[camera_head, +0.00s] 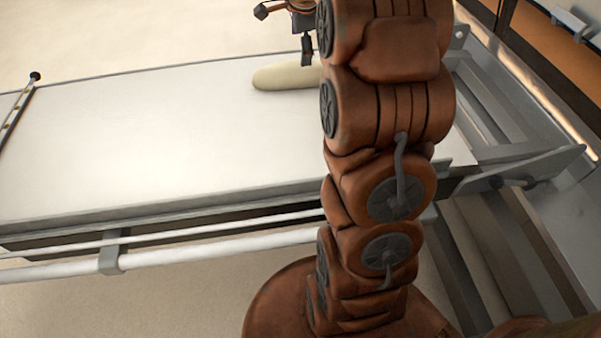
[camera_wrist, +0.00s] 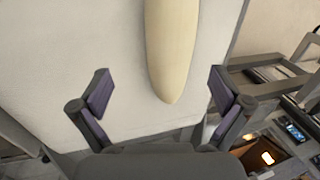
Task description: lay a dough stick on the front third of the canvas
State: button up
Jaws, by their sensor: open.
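A pale dough stick (camera_head: 285,77) lies on the white canvas (camera_head: 150,130) near its far right part in the head view; my arm hides its right end. In the wrist view the dough stick (camera_wrist: 172,45) runs down from the top edge and its rounded tip points between my fingers. The canvas (camera_wrist: 70,60) lies under it. My gripper (camera_wrist: 160,88) is open, with one finger on each side of the dough stick's tip and a gap on both sides. In the head view only part of my gripper (camera_head: 306,48) shows at the top, beside the dough stick.
A metal frame (camera_head: 520,130) with slanted bars stands at the canvas's right end. A pale rail (camera_head: 200,247) runs along the near side. A thin dark bar with a knob (camera_head: 18,115) crosses the left end. The canvas's middle and left are bare.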

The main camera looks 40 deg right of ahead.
jog(key=s+a+f+n+g, duration=0.1)
jog(key=s+a+n, duration=0.4)
jog(key=s+a, duration=0.2)
jog(key=s+a+f+n+g+y, duration=0.1)
jog(key=s+a+f+n, duration=0.1)
jog(key=s+a+n, duration=0.4)
jog(key=s+a+f+n+g, duration=0.1)
jog(key=s+a+n, duration=0.5)
jog(key=s+a, duration=0.3)
jog(key=shift+s+a+f+g, duration=0.15)
jog(key=shift+s+f+g, duration=0.05)
jog(key=shift+s, duration=0.55)
jog(key=shift+s+a+f+g, duration=0.1)
jog(key=shift+s+f+g, duration=0.1)
jog(key=shift+s, duration=0.55)
jog(key=s+a+f+n+g, duration=0.1)
jog(key=s+a+f+n, duration=0.1)
jog(key=s+n, duration=0.3)
jog(key=s, duration=0.4)
jog(key=shift+s+a+f+n, duration=0.15)
jog(key=shift+a+n, duration=0.1)
jog(key=shift+n, duration=0.05)
notch_tip(320, 180, up, 23)
jog(key=s+p, duration=0.1)
jog(key=p, duration=2)
jog(key=shift+s+p, duration=0.15)
jog(key=shift+p, duration=0.25)
